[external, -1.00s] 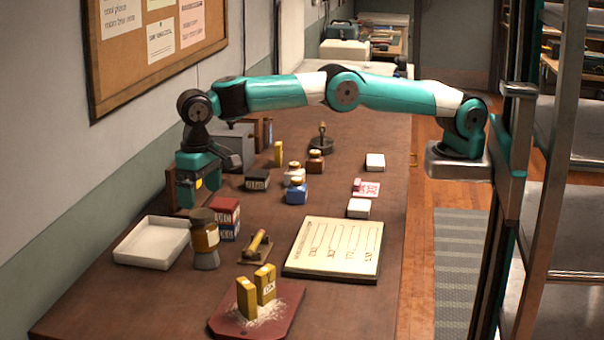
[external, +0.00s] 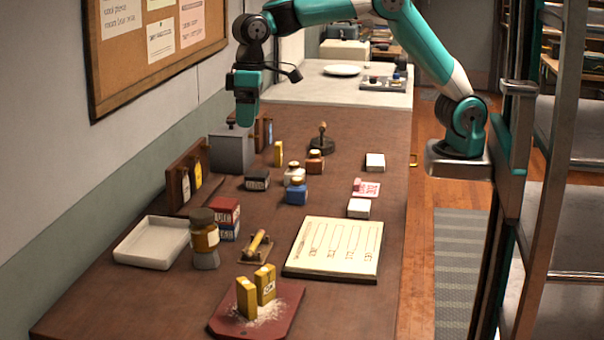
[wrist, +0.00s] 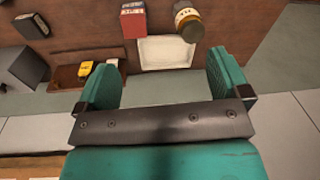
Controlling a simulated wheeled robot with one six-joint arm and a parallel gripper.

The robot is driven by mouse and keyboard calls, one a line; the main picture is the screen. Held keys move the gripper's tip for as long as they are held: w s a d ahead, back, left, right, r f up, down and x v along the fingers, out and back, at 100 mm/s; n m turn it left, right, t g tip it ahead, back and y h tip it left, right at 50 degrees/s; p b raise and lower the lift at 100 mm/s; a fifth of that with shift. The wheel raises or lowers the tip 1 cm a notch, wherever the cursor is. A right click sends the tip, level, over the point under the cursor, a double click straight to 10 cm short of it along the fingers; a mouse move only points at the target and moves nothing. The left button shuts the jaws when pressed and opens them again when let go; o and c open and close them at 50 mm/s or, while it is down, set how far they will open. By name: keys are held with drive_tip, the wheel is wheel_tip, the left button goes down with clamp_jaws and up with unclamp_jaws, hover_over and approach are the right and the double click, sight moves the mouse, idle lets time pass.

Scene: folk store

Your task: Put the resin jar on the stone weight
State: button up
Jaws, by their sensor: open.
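The resin jar (external: 205,238), amber with a dark lid and a pale label, stands upright on top of the grey stone weight (external: 206,260), right of the white tray. In the wrist view the jar (wrist: 186,13) shows at the top edge, beyond the tray; I cannot make out the weight there. My gripper (external: 246,122) is raised above the back left of the table, well away from the jar. In the wrist view my gripper (wrist: 166,75) has its fingers wide apart with nothing held between them.
A white tray (external: 128,252) lies left of the weight. Red and blue boxes (external: 226,212) stand close behind the jar. A grey box (external: 232,155) and a wooden rack (external: 176,182) stand near the wall. A stamp (external: 258,243) and a board (external: 335,262) lie to the right.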

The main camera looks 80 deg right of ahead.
drive_tip(key=s+d+n+y, duration=0.1)
drive_tip(key=s+d, duration=0.2)
drive_tip(key=s, duration=0.7)
drive_tip(key=s+d+f+n+y, duration=0.1)
drive_tip(key=s+d, duration=0.3)
drive_tip(key=s, duration=0.6)
drive_tip(key=s+d+f+n+y, duration=0.1)
drive_tip(key=s+d+n, duration=0.2)
drive_tip(key=s, duration=0.7)
drive_tip(key=shift+d+f, duration=0.15)
drive_tip(key=shift+d, duration=0.05)
